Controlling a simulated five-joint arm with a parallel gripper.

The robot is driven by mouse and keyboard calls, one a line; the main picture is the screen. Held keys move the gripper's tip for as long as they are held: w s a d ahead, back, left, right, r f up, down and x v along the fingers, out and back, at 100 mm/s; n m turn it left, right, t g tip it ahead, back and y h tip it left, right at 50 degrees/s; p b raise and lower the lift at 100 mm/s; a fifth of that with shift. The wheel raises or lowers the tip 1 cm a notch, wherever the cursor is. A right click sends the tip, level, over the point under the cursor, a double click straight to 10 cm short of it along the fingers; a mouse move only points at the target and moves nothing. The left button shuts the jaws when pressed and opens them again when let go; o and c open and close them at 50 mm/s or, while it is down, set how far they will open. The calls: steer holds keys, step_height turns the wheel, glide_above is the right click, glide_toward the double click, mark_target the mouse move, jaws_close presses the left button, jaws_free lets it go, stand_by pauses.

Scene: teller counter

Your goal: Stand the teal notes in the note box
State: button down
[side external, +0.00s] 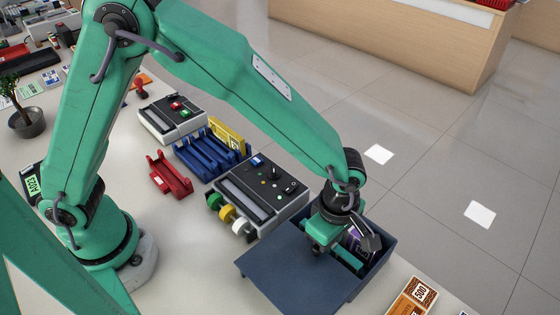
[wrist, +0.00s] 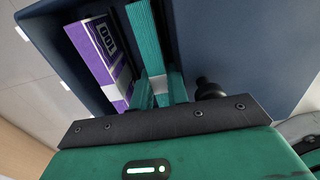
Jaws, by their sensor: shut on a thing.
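In the wrist view my gripper (wrist: 161,92) is shut on the teal notes (wrist: 145,35), a thin bundle with a pale band. The bundle is on edge, inside the box walls in this view; whether its lower end touches the floor cannot be told. Purple notes (wrist: 98,50) marked 100 stand in the box just left of it, and show partly in the side view (side external: 356,243).
Orange notes (side external: 412,298) marked 500 lie right of the box. A grey device (side external: 262,190) with coloured rolls stands close behind it. A blue rack (side external: 205,155) and a red holder (side external: 168,177) are farther left. A flat dark panel (side external: 285,275) adjoins the box's left.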

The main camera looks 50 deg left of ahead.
steer(key=c, duration=1.3)
jaws_free()
steer(key=shift+s, duration=0.1)
steer(key=shift+s+r, duration=0.1)
steer(key=shift+r, duration=3.4)
steer(key=shift+w, duration=0.2)
